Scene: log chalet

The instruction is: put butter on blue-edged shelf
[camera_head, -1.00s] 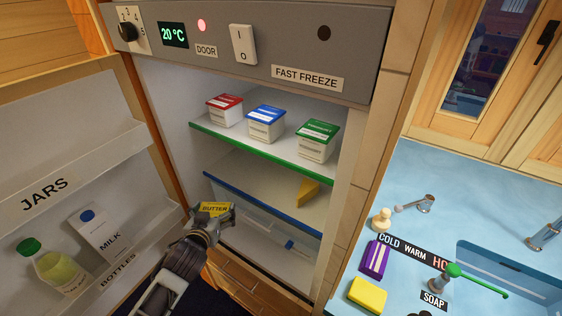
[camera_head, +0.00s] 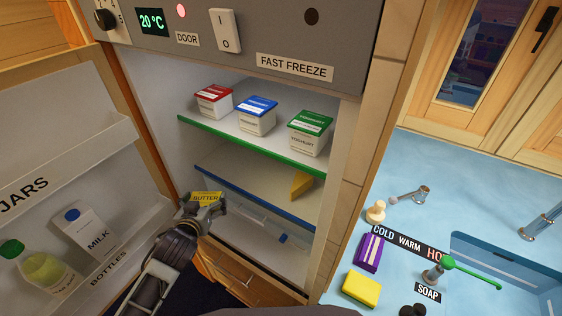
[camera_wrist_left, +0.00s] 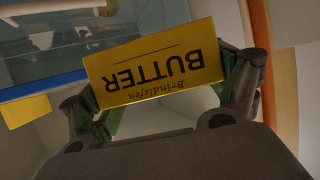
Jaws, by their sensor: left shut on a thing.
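The butter (camera_head: 207,198) is a yellow block with dark lettering. My left gripper (camera_head: 203,209) is shut on it, in front of the fridge opening at the left end of the blue-edged shelf (camera_head: 262,203). The butter appears slightly below that shelf's left front corner. In the left wrist view the butter (camera_wrist_left: 155,66) lies across both fingers with its label upside down, and the shelf's blue edge (camera_wrist_left: 40,88) is at the left. I cannot tell whether the butter touches the shelf. My right gripper is out of view.
A cheese wedge (camera_head: 301,185) sits at the right on the blue-edged shelf; its left part is clear. The green-edged shelf (camera_head: 235,140) above holds three yoghurt tubs. The open fridge door (camera_head: 70,130) with bottles (camera_head: 38,268) stands at the left.

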